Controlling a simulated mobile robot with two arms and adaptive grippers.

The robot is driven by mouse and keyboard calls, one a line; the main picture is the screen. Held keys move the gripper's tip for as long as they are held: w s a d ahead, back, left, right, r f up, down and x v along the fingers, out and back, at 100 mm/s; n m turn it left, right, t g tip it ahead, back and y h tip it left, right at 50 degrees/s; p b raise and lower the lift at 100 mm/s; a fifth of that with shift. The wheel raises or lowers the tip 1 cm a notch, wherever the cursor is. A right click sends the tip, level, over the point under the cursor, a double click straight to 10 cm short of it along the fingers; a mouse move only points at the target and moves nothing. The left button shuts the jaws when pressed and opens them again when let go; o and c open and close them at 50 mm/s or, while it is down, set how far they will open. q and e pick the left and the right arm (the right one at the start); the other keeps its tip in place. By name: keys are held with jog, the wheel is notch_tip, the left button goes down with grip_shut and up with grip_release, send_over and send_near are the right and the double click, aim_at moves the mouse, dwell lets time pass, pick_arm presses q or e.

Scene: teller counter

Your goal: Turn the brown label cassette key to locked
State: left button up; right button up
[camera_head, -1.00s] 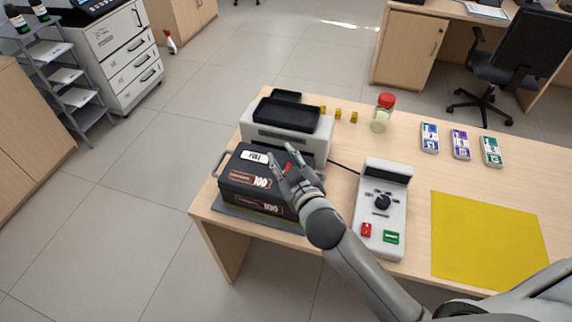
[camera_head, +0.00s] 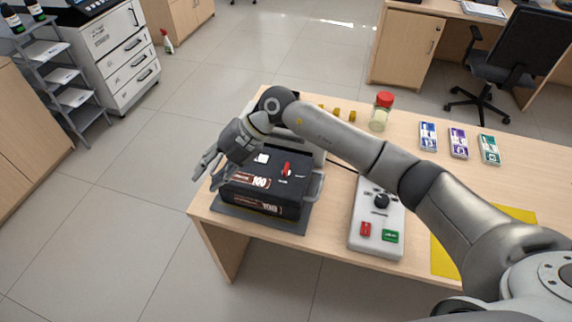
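The black cassette (camera_head: 290,192) with brown labels (camera_head: 262,206) marked 100 sits on a dark grey mat (camera_head: 290,226) at the desk's left end. A red key (camera_head: 287,169) stands on its top face, pointing roughly away from me; no lock marking is readable. My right gripper (camera_head: 205,172) is open and empty over the cassette's left end, well left of the key and apart from it. The cassette's left handle is hidden by the gripper. My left gripper is not in view.
A grey control box (camera_head: 366,245) with a knob, red and green buttons stands to the right. Behind are a red-capped jar (camera_head: 379,119) and small yellow blocks (camera_head: 337,112).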

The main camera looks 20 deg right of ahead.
jog(key=w+d+f+h, duration=0.1)
jog(key=w+d+h, duration=0.3)
jog(key=d, duration=0.6)
jog(key=m+h, duration=0.3)
jog(key=h, duration=0.2)
send_near(286, 167)
notch_tip(286, 167, down, 8)
jog(key=p, duration=0.2)
jog(key=shift+r+p, duration=0.15)
jog(key=shift+p, duration=0.15)
jog(key=shift+a+f, duration=0.1)
jog(key=shift+f, duration=0.7)
jog(key=shift+c, duration=0.5)
grip_shut()
